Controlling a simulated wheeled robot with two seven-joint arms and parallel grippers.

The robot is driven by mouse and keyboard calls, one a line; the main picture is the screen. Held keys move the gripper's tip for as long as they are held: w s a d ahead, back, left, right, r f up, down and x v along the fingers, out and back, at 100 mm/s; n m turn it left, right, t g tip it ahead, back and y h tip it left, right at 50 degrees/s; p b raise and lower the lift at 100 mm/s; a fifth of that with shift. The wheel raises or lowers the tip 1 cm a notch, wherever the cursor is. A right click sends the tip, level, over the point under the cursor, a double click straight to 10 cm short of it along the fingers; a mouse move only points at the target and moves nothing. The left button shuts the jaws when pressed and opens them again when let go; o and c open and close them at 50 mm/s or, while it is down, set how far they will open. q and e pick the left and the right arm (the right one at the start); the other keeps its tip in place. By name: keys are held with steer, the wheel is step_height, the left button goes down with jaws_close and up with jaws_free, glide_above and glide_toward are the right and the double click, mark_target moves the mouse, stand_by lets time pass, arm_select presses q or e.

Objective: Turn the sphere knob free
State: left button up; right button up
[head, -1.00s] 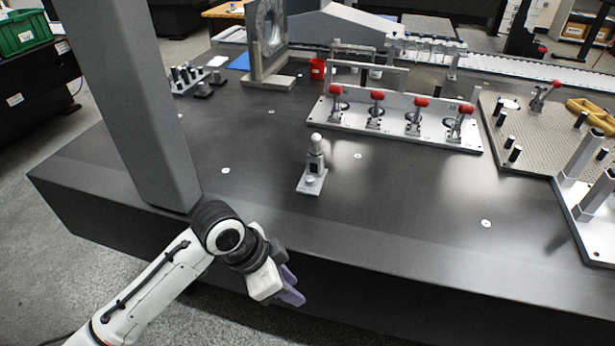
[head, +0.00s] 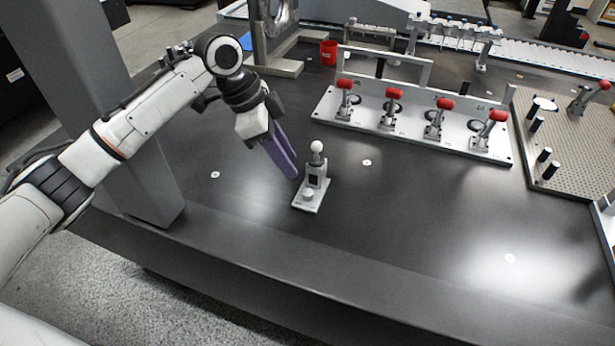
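The sphere knob (head: 317,147) is a pale ball on top of a small upright grey post. The post stands on a light grey base plate (head: 309,205) on the dark table, with a low round button-like part at its front. My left gripper (head: 291,168), with purple fingers, comes down from the upper left. Its fingertips point down and right, just left of the post in the picture, and look apart from the knob. The fingers overlap from this side, so any gap between them is hidden. My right gripper is not in view.
A plate with several red-handled toggle clamps (head: 412,125) stands behind and right of the knob. A red cup (head: 328,52) and a grey upright block (head: 274,32) are further back. The dark table (head: 400,230) is clear in front and to the right.

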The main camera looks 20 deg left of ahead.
mark_target(307, 192)
arm_select(q)
steer(key=x, duration=0.9)
steer(key=shift+s+f+b, duration=0.1)
steer(key=shift+s+b, duration=0.15)
steer(key=shift+b, duration=0.15)
steer(key=shift+c, duration=0.5)
jaws_close()
